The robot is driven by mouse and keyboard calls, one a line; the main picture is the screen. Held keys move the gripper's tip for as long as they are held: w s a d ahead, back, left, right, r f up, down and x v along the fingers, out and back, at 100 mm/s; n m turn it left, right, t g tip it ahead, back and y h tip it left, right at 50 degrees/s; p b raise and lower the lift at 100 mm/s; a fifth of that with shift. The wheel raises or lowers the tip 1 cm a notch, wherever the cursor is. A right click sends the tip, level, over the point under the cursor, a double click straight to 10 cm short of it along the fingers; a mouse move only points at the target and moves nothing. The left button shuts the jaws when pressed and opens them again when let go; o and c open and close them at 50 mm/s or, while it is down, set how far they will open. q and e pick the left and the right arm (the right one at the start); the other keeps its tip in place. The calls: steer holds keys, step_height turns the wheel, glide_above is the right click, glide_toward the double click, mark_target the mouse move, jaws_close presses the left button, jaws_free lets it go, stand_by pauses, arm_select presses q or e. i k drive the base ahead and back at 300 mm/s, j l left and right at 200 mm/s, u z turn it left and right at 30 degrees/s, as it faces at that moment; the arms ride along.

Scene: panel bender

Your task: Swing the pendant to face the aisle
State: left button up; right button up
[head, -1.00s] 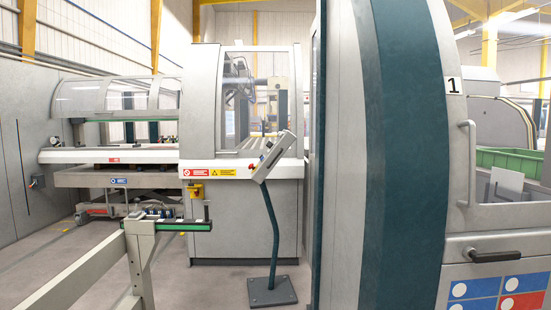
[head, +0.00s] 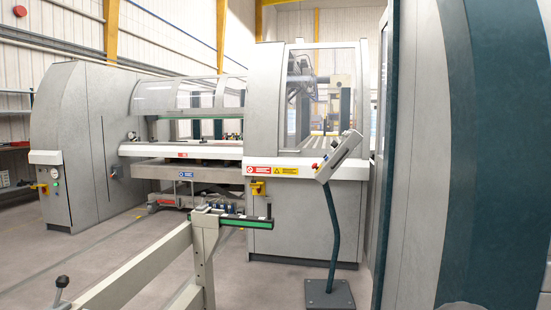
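The pendant (head: 340,154) is a grey tilted box on top of a dark teal post. It stands right of centre in the head view, in front of the grey machine housing. A red button shows at its left edge. Its face is turned away to the left and seen nearly edge-on. The post (head: 333,225) leans slightly and rises from a square dark base plate (head: 329,294) on the floor. Neither of my grippers is in view.
A grey rail frame (head: 150,262) with a green-edged bar crosses the left foreground. A large grey and teal cabinet (head: 478,150) fills the right side. The panel bender (head: 180,150) stands behind. Open floor (head: 270,285) lies between the rail frame and the pendant base.

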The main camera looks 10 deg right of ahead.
mark_target(347, 143)
steer(key=i+u, duration=0.1)
steer(key=u, duration=0.35)
steer(key=l+u, duration=0.1)
steer(key=u, duration=0.3)
steer(key=i+l+u, duration=0.1)
steer(key=u, duration=0.35)
steer(key=i+l+u, duration=0.1)
steer(key=u, duration=0.3)
steer(key=l+u, duration=0.2)
steer(key=u, duration=0.25)
steer(key=l+u, duration=0.25)
steer(key=l, duration=0.45)
steer(key=l+u, duration=0.25)
steer(key=l, duration=0.5)
steer(key=l+u, duration=0.15)
steer(key=l, duration=1.3)
steer(key=l+z, duration=0.25)
steer(key=z, duration=0.15)
steer(key=i+l+z, duration=0.1)
steer(key=l+z, duration=0.25)
steer(key=i+l+z, duration=0.1)
steer(key=z, duration=0.3)
steer(key=i+l+z, duration=0.15)
steer(key=z, duration=0.2)
